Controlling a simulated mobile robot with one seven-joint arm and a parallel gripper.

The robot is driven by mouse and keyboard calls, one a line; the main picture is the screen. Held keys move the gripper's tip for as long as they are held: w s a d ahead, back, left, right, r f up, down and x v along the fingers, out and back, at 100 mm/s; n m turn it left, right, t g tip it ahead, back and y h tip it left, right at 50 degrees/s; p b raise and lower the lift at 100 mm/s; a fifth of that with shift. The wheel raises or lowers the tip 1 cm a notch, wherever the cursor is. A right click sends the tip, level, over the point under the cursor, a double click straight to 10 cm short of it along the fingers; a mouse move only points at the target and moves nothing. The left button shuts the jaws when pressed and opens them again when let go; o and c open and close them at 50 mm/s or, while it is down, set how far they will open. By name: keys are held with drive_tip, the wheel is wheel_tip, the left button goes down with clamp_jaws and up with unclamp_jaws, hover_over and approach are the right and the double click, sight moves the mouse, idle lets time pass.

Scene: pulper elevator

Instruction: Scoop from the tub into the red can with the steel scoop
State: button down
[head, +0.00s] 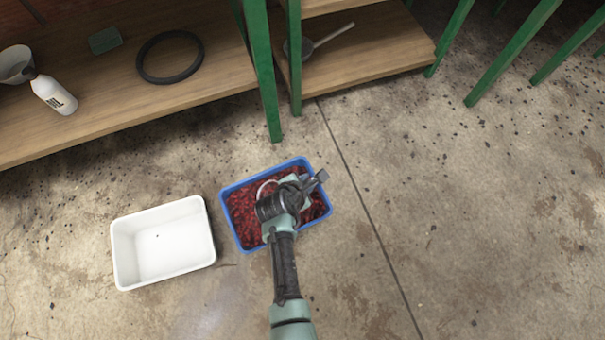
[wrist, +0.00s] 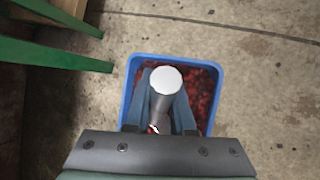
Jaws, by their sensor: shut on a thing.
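A blue tub (head: 247,246) full of dark red pieces (head: 244,212) stands on the floor; it also shows in the wrist view (wrist: 216,65). My gripper (head: 305,186) is over the tub, and its fingers also show in the wrist view (wrist: 163,100). They are shut on a grey metallic handle with a pale round end (wrist: 166,80), which appears to belong to the steel scoop. A pale curved rim shows beside the gripper in the head view. My gripper hides the rest of the scoop, so I cannot tell whether it touches the pieces. The red can is not in view.
An empty white bin (head: 165,278) stands left of the tub. Behind are low wooden shelves (head: 200,75) with green posts (head: 262,70), holding a white bottle (head: 54,95), a black ring (head: 170,77) and a long-handled utensil (head: 330,37). The floor to the right is clear.

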drive_tip(key=d+f+y, duration=0.1)
drive_tip(key=y, duration=0.1)
drive_tip(key=f+m+y+p, duration=0.1)
drive_tip(key=shift+w+d+f+g+y, duration=0.2)
drive_tip(key=shift+d+g+y, duration=0.1)
drive_tip(key=shift+d+y, duration=0.1)
drive_tip(key=shift+r+m+y+b, duration=0.25)
drive_tip(key=shift+y+b, duration=0.2)
drive_tip(key=shift+y, duration=0.25)
drive_tip(key=shift+r+p, duration=2.15)
drive_tip(key=shift+r, duration=0.3)
